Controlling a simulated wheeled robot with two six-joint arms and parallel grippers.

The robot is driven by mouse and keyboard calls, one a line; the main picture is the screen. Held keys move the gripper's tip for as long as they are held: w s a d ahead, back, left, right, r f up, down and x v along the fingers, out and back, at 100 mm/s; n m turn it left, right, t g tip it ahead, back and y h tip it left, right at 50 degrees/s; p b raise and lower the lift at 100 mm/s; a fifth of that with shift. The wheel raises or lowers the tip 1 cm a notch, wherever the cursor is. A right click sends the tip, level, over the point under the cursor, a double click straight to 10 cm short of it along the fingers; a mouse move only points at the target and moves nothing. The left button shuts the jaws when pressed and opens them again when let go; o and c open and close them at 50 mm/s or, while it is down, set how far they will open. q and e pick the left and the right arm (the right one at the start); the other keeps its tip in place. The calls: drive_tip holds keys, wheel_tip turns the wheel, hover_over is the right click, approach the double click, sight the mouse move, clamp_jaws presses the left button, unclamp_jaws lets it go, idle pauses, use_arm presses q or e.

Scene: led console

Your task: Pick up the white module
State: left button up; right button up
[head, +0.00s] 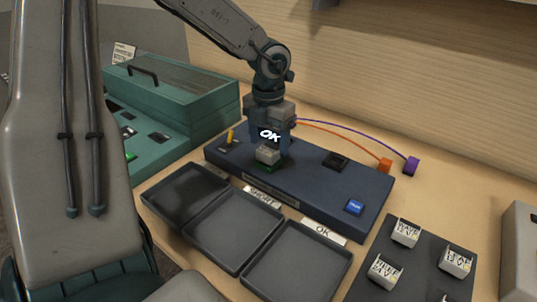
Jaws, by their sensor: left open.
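A white module (268,155) sits on a green-lit socket of the dark blue console (320,187). My left gripper (271,148) points down directly over this module, with its fingers open at the module's sides. Whether the fingers touch it cannot be told. A bright "OK" readout (269,134) shows in front of the gripper. More white modules, including one at the back (405,232) and one at the front (385,271), stand on a dark pad at the right. My right gripper is not in view.
Three shallow dark trays, one at the left (160,211), lie before the console, with labels including "OK" (323,232). The console has a blue button (354,207) and a yellow lever (230,136). Orange (385,165) and purple (411,166) plugs lie behind. A teal case (180,95) stands left.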

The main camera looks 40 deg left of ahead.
use_arm(q)
drive_tip(key=shift+f, duration=1.4)
drive_tip(key=shift+r, duration=0.1)
drive_tip(key=c, duration=1.2)
drive_tip(key=shift+o, duration=0.2)
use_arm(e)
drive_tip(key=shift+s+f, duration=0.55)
use_arm(q)
drive_tip(key=shift+r, duration=0.1)
